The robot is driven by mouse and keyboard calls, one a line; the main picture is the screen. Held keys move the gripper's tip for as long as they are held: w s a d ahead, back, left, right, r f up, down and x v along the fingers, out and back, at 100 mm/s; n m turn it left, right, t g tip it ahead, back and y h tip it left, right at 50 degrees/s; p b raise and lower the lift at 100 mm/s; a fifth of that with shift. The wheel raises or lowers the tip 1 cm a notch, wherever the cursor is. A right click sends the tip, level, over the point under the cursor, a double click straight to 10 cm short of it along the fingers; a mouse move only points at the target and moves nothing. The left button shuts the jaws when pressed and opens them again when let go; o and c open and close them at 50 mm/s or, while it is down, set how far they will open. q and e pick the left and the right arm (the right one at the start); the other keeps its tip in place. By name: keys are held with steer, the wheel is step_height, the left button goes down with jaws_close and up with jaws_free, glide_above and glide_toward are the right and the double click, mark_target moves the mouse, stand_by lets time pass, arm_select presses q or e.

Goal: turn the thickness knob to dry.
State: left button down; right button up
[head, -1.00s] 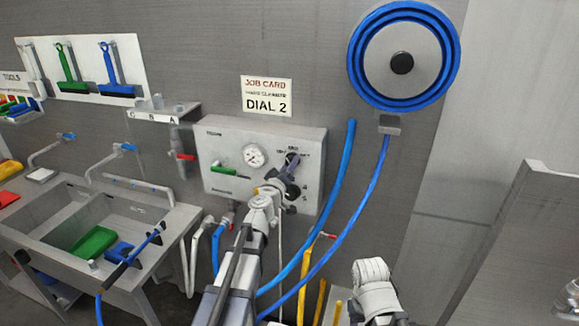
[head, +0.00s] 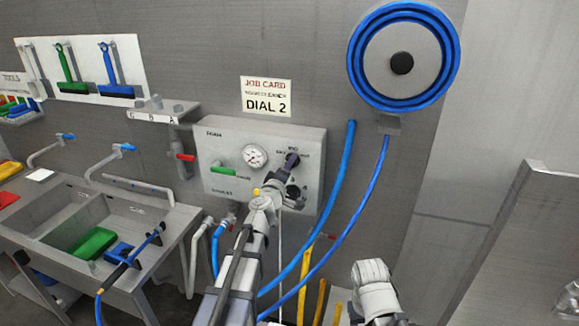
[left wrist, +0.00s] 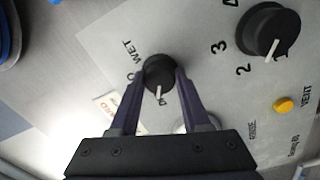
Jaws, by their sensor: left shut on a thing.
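The panel (head: 226,147) is a pale box on the wall. Its black knob with a white pointer (left wrist: 159,72) sits between my left fingers in the left wrist view. "WET" is printed beside it, and a label starting with "D" is partly hidden by a finger. The pointer is turned toward the wrist side, near the "D" label; I cannot tell if it lines up exactly. My left gripper (left wrist: 160,80) is shut on this knob. It also shows in the head view (head: 286,170). My right gripper's fingers do not show.
A second black knob (left wrist: 268,31) with printed numbers is close to the gripped one. A yellow button (left wrist: 283,104) is also near. The job card (head: 267,97) reads "DIAL 2". A blue hose (head: 333,190) hangs right of the panel; a sink (head: 166,216) stands left.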

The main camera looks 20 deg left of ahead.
arm_select(q)
steer(key=shift+c, duration=1.8)
jaws_free()
steer(key=s, duration=0.7)
steer(key=shift+s+a+f, duration=0.15)
steer(key=shift+s+a, duration=0.05)
steer(key=shift+s, duration=0.2)
